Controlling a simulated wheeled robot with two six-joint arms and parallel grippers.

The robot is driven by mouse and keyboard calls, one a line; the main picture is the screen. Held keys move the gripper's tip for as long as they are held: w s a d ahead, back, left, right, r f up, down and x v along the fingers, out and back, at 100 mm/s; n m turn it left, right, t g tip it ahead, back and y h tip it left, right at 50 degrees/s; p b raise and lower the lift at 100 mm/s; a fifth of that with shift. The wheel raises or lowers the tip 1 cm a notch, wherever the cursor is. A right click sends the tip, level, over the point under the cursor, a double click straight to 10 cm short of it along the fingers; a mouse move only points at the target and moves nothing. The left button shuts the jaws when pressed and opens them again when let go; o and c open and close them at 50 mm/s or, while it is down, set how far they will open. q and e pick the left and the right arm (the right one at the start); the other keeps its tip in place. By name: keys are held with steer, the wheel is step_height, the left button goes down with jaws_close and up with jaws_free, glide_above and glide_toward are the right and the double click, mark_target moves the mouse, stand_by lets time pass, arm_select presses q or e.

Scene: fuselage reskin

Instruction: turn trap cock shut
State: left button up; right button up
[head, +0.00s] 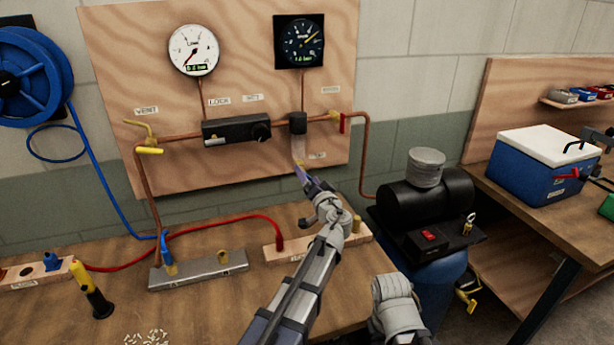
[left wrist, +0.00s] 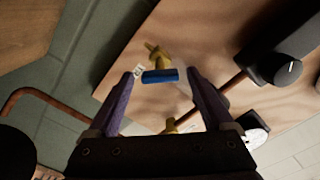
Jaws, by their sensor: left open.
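The trap cock is a small brass fitting (left wrist: 155,52) with a blue handle (left wrist: 160,76), seen in the left wrist view between my left gripper's fingers. The handle lies roughly level in that view. In the head view a bit of the brass cock (head: 299,163) shows under the clear trap bowl (head: 298,148), and the gripper hides the rest. My left gripper (left wrist: 160,80) is open, a finger on each side of the handle with gaps visible. In the head view the left gripper (head: 304,174) points up at the bowl's lower end. My right gripper is not in view.
A plywood panel (head: 110,60) behind carries two gauges, a black lock unit (head: 236,129), copper pipes and a yellow-handled vent cock (head: 149,150). A metal manifold (head: 198,271) and a wooden block (head: 282,252) lie on the bench below. A black compressor (head: 440,195) stands right.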

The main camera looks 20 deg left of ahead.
arm_select(q)
steer(key=shift+w+a, duration=0.4)
steer(key=shift+w, duration=0.15)
steer(key=shift+c, duration=0.3)
jaws_close()
steer(key=m, duration=0.4)
steer(key=shift+d+f+m, duration=0.1)
steer(key=shift+m, duration=2.5)
